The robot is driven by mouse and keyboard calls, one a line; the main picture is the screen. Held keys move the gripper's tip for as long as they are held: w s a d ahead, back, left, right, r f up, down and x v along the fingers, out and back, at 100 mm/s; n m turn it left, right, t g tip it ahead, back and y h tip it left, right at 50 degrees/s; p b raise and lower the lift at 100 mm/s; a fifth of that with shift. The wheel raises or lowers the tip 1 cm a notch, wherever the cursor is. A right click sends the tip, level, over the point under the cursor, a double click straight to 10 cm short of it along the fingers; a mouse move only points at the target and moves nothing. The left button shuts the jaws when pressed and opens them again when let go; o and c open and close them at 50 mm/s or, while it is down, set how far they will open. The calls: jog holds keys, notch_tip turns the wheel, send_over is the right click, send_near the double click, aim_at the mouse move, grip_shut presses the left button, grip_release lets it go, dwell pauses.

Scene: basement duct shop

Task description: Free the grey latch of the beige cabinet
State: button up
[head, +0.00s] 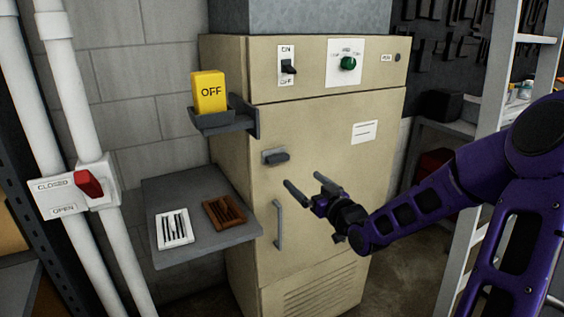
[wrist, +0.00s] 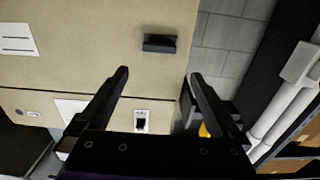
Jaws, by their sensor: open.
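The beige cabinet (head: 330,140) stands in the middle of the head view with its door shut. Its grey latch (head: 276,157) is a small dark block lying roughly level on the door near the left edge. A vertical grey handle (head: 278,224) is below it. My gripper (head: 303,181) is open and empty, in front of the door, slightly right of and below the latch in the head view. In the wrist view the latch (wrist: 160,43) lies beyond and between the spread fingertips (wrist: 159,74), apart from both.
A yellow OFF block (head: 209,92) sits in a grey holder (head: 222,119) on the cabinet's left side. An ON/OFF switch (head: 288,67) and green knob (head: 348,63) are above the door. A grey shelf (head: 195,187) holds white and brown slotted pieces. A red lever (head: 88,183) is on the left pipes.

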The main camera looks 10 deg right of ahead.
aim_at(280, 161)
jog(key=x, duration=1.4)
jog(key=shift+f, duration=0.1)
jog(key=c, duration=1.1)
jog(key=shift+o, duration=0.2)
